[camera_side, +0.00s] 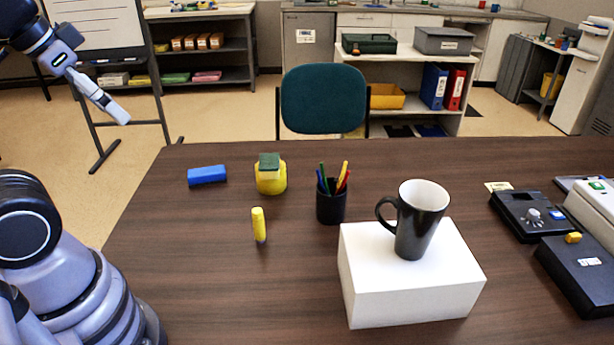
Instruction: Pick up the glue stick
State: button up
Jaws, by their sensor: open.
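My gripper (120,114) is at the upper left of the view, raised well away from the glue stick and left of the table's far edge. It is seen from the side and is open. Nothing shows between its fingers, though they are small here.
Behind the glue stick are a blue block (207,175) and a yellow item with a green top (270,176). To its right are a black pen cup (331,203) and a white box (412,290) bearing a dark mug (421,222). Dark devices (530,216) lie far right.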

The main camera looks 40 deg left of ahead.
jog(key=w+a+f+n+g+h, duration=0.1)
jog(key=w+f+n+g+h, duration=0.2)
jog(key=w+f+n+h, duration=0.45)
jog(key=w+a+f+n+g+h, duration=0.2)
jog(key=w+f+n+h, duration=0.3)
jog(key=f, duration=0.5)
jog(key=w+a+f+n+t+h, duration=0.2)
jog(key=a+f+n+t+h, duration=0.15)
jog(key=f+n+t, duration=0.45)
jog(key=n+t+y, duration=0.5)
jog(key=n+t, duration=0.1)
jog(key=n, duration=0.2)
send_near(259, 227)
jog(key=s+a, duration=0.2)
jog(key=a, duration=0.1)
jog(key=shift+s+a+f, duration=0.1)
jog(key=shift+f+y, duration=0.25)
jog(key=shift+y, duration=0.05)
jog(key=x, duration=0.8)
jog(key=shift+w, duration=0.25)
jog(key=x, duration=0.5)
jog(key=shift+d+f, duration=0.1)
jog(key=shift+d, duration=0.25)
grip_shut()
